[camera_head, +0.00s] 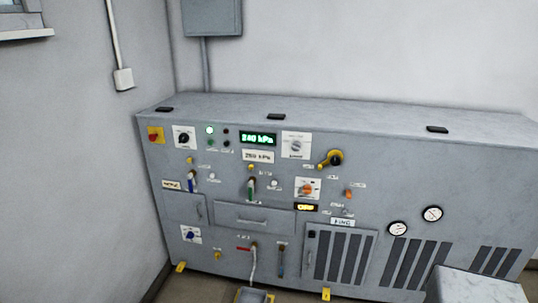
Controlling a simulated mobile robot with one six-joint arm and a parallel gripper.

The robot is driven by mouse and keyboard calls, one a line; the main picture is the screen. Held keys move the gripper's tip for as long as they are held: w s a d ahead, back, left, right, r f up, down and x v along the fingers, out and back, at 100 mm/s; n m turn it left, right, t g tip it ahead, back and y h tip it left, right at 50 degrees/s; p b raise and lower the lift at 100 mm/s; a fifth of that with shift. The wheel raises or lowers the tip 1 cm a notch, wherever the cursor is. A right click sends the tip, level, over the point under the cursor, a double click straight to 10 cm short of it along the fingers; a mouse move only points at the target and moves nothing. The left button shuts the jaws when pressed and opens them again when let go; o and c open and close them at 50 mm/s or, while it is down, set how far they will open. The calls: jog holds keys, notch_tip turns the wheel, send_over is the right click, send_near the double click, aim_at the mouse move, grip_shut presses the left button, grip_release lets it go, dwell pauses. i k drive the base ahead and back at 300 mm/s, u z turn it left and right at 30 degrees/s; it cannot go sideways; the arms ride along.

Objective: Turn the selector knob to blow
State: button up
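A grey pump cabinet (420,160) with a front control panel stands against the wall. Several rotary knobs show on it, and their lettering is too small to read, so I cannot tell which one has a blow position. A black knob (184,138) is on a white plate at upper left. A pale grey knob (296,146) is on a white plate right of the green display. An orange knob (306,188) is on a white plate below it. A blue knob (190,235) is on a white plate at lower left. My gripper is out of view.
A green display (258,140) reads 240 kPa, above a plate (258,156) reading about 250 kPa. A red-and-yellow switch (155,135), a yellow-and-black handle (331,158) and a drawer (253,216) are on the front. A grey box (475,286) stands at lower right.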

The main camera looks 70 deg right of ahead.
aim_at(295, 146)
jog(key=z, duration=0.4)
jog(key=k, duration=0.2)
jog(key=u, duration=2.7)
jog(key=k, duration=0.6)
jog(key=z, duration=0.6)
